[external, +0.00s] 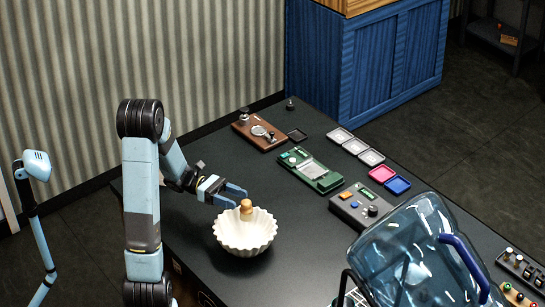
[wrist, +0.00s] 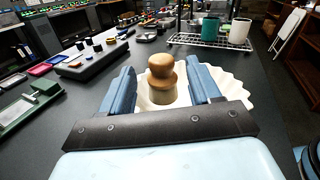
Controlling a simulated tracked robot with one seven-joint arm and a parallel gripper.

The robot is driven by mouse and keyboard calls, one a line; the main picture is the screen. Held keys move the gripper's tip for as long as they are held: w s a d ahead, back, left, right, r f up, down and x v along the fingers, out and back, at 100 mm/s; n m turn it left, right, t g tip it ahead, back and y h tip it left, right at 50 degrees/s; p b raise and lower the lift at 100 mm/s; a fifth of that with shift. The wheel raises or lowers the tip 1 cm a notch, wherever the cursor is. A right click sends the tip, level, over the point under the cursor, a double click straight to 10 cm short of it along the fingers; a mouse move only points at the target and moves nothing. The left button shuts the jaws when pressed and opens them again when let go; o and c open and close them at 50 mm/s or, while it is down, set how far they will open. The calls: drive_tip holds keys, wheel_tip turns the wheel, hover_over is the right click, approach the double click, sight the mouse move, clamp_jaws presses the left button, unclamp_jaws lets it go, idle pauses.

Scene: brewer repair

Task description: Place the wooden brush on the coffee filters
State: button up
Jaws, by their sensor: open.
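The wooden brush (external: 246,207) stands upright with its round knob on top, inside a white fluted bowl-shaped stack, which looks like the coffee filters (external: 245,238). In the wrist view the brush (wrist: 161,78) shows between my fingers, and the pale filters (wrist: 238,92) spread around and beyond it. My gripper (external: 235,194) is open, with its blue fingers just above the filters' rim, one on each side of the brush in the wrist view (wrist: 162,82). I see gaps between the fingers and the brush there. The brush's lower end is hidden.
Behind the filters lie a brown wooden board with a tool (external: 259,132), a green device (external: 311,170) and a grey control box (external: 360,207). The dark table (external: 305,245) is clear between filters and jug.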

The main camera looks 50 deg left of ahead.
drive_tip(key=v, duration=0.7)
drive_tip(key=d+m+g+y, duration=0.1)
drive_tip(key=d, duration=0.1)
drive_tip(key=s+d+r+m+g+y, duration=0.1)
drive_tip(key=d+m+g, duration=0.1)
drive_tip(key=d, duration=0.1)
drive_tip(key=s+d+r+m+g, duration=0.1)
drive_tip(key=d+m+g, duration=0.1)
drive_tip(key=d, duration=0.1)
drive_tip(key=shift+s+d+y, duration=0.2)
drive_tip(key=shift+d+y, duration=0.05)
drive_tip(key=shift+y, duration=0.15)
drive_tip(key=s+d+m+y, duration=0.1)
drive_tip(key=d+m+y, duration=0.1)
drive_tip(key=s+d+r+m+g+y, duration=0.1)
drive_tip(key=s+d+m+y, duration=0.1)
drive_tip(key=s+d+m+g+y, duration=0.1)
drive_tip(key=s+d+m, duration=0.1)
drive_tip(key=m, duration=0.1)
drive_tip(key=shift+s+d+r+y, duration=0.15)
drive_tip(key=shift+d+r+y, duration=0.2)
drive_tip(key=shift+d+y, duration=0.05)
drive_tip(key=s+d+r+m+t+y, duration=0.2)
drive_tip(key=s+r+m+t+y, duration=0.3)
drive_tip(key=m, duration=0.6)
drive_tip(key=shift+s+d+r+m+t+y, duration=0.35)
drive_tip(key=shift+s+r+y, duration=0.65)
drive_tip(key=shift+y, duration=0.5)
drive_tip(key=shift+w, duration=0.1)
